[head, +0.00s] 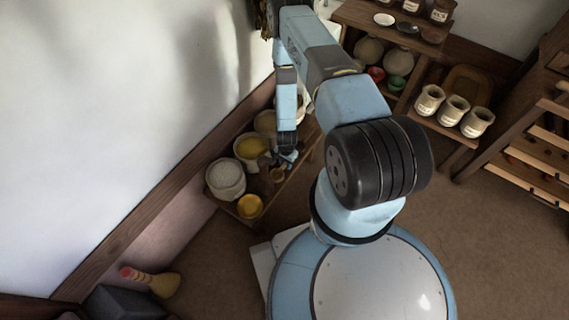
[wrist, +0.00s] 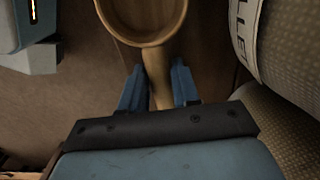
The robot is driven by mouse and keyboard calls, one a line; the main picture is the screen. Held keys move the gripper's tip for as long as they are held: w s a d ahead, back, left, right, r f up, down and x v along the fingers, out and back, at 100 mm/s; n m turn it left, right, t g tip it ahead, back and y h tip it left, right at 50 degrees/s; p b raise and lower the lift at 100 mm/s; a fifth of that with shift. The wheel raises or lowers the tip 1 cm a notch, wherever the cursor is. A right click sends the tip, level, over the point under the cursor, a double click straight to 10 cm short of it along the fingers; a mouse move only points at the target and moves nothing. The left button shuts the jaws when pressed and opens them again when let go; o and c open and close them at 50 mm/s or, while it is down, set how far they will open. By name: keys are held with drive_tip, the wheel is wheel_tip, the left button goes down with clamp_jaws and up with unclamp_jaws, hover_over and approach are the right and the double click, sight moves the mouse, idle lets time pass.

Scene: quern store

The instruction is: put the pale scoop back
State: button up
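The pale scoop, a light wooden one with a round bowl (wrist: 143,38) and a straight handle, is at the top middle of the wrist view. My gripper (wrist: 158,75) has its two blue fingers on either side of the handle, apparently against it. The bowl points away from my gripper. In the head view my gripper (head: 288,157) is low over the left bench (head: 303,149), and the small brown scoop (head: 278,174) shows just below it. My fingers and the handle are too small there to tell apart.
On the bench stand a pot of white grain (head: 225,178), a yellow-filled pot (head: 250,149) and a yellow bowl (head: 249,206). A large labelled vessel (wrist: 280,50) is close on the right in the wrist view. Several pale jars (head: 454,110) stand on the right shelf. Open floor (head: 210,265) lies in front.

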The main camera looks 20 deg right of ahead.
drive_tip(key=o, duration=0.4)
drive_tip(key=shift+r, duration=0.15)
wheel_tip(320, 180, up, 12)
idle(0.6)
